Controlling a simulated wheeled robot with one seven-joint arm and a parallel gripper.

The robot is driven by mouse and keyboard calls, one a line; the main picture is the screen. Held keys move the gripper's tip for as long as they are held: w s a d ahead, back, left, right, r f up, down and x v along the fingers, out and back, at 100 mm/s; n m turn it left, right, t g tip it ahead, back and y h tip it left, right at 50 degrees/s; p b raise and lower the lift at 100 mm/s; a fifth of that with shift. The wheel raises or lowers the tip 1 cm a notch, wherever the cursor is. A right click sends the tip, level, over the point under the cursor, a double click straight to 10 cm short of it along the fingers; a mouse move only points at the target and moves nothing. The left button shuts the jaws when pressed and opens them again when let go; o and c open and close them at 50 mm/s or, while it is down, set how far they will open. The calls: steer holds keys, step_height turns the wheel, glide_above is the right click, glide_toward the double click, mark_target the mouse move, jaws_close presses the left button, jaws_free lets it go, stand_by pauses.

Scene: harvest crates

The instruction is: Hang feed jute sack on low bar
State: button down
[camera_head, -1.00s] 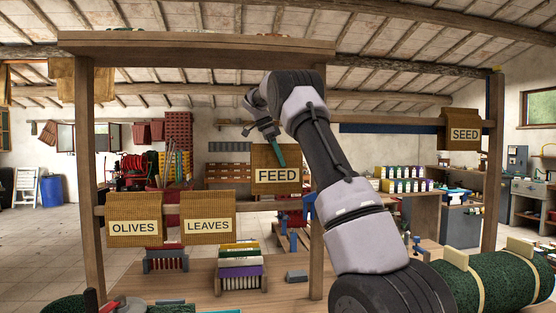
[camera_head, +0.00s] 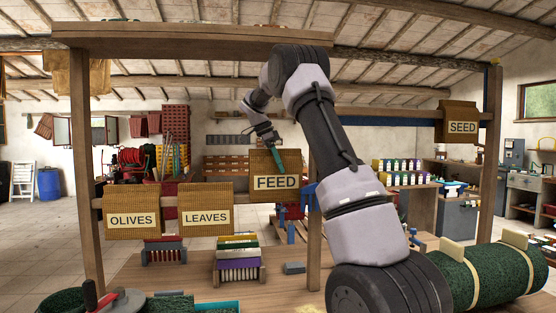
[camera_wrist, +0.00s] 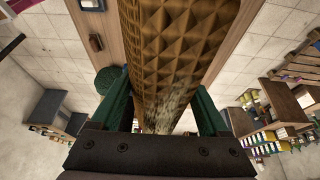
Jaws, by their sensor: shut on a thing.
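The brown jute sack labelled FEED (camera_head: 275,194) hangs upright from my gripper (camera_head: 268,158), which is shut on its upper edge. In the wrist view the woven sack (camera_wrist: 178,45) runs between the two green fingers (camera_wrist: 163,112). The low wooden bar (camera_head: 241,200) spans between posts. The sack's lower edge is about level with this bar in the head view, right of the LEAVES sack. I cannot tell whether the sack touches the bar. The OLIVES sack (camera_head: 133,232) and LEAVES sack (camera_head: 206,228) hang on the low bar's left part.
A SEED sack (camera_head: 461,133) hangs on a higher bar at the right. A thick wooden beam (camera_head: 180,40) crosses above, and a post (camera_head: 316,240) stands right of the FEED sack. Green rolls (camera_head: 490,278) lie at front right.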

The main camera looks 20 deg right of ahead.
mark_target(278, 194)
steer(key=shift+f, duration=5.55)
jaws_free()
